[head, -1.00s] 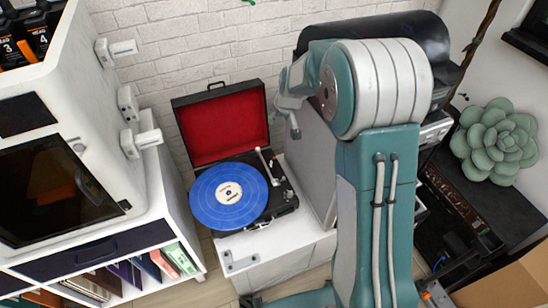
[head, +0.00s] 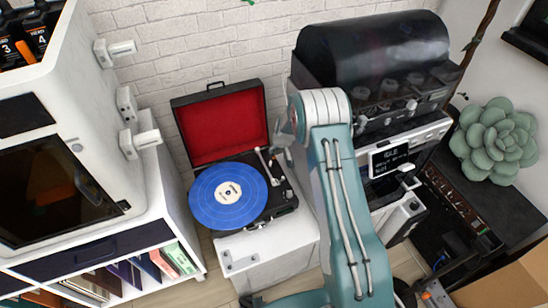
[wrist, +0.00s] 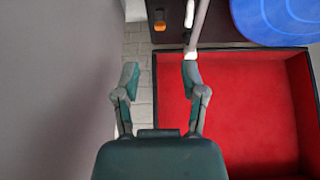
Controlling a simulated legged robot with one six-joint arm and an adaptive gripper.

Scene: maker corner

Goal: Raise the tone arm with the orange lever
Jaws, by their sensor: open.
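The record player (head: 238,218) is open on a white cabinet, with a blue record (head: 210,207) on it and a red-lined lid (head: 222,128) raised behind. Its pale tone arm (head: 263,163) lies along the record's right side. In the wrist view the small orange lever (wrist: 159,27) stands on the dark deck, left of the tone arm (wrist: 198,28). My gripper (wrist: 160,73) is open and empty, its fingers spread below the lever in that view and apart from it. One finger appears close to the tone arm's end. In the head view my gripper is largely hidden by my arm.
A dark-domed machine (head: 372,50) stands right of the record player, close to my arm. A white cabinet unit (head: 150,200) with books below is at the left. A white brick wall (head: 190,50) is behind. Bare cabinet top (head: 265,243) lies in front of the player.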

